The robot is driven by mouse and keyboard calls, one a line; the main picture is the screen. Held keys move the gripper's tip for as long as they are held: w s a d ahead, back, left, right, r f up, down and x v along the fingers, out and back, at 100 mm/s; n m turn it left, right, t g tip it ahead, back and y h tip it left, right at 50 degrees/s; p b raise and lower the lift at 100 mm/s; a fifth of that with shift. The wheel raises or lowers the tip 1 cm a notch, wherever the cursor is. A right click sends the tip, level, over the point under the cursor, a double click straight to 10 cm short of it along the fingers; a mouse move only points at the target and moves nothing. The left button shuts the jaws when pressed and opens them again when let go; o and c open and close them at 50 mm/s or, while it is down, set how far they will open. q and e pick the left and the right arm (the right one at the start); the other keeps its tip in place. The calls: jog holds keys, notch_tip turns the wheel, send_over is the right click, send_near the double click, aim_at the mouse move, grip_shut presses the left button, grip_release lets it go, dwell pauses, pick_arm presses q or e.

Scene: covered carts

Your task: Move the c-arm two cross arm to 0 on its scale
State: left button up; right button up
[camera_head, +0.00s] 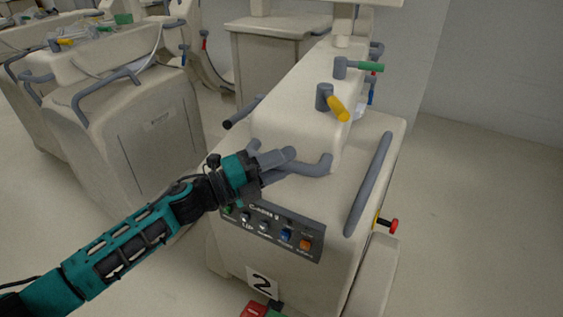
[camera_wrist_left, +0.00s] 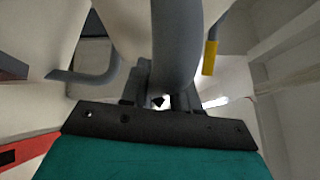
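C-arm two is the cream cart (camera_head: 290,222) with a "2" label (camera_head: 262,282) low on its front. Its cross arm appears to be the long cream beam on top (camera_head: 300,97); no scale can be read. A yellow-handled lever (camera_head: 338,107) and a green-handled lever (camera_head: 369,66) stick out of the beam's side. A grey bent handle (camera_head: 318,166) is at the beam's near end. My left gripper (camera_head: 275,158) is at this handle. In the left wrist view a thick grey bar (camera_wrist_left: 178,45) hides much of the fingers, so their closure is unclear. My right gripper is out of view.
A control panel (camera_head: 272,232) with several buttons is below my left gripper. A grey side handle (camera_head: 368,185) and a red knob (camera_head: 394,226) are on the cart's right. Another covered cart (camera_head: 135,125) stands at left. Floor at right (camera_head: 480,220) is clear.

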pick_arm(q)
grip_shut()
jog(key=shift+w+a, duration=0.1)
jog(key=shift+a, duration=0.05)
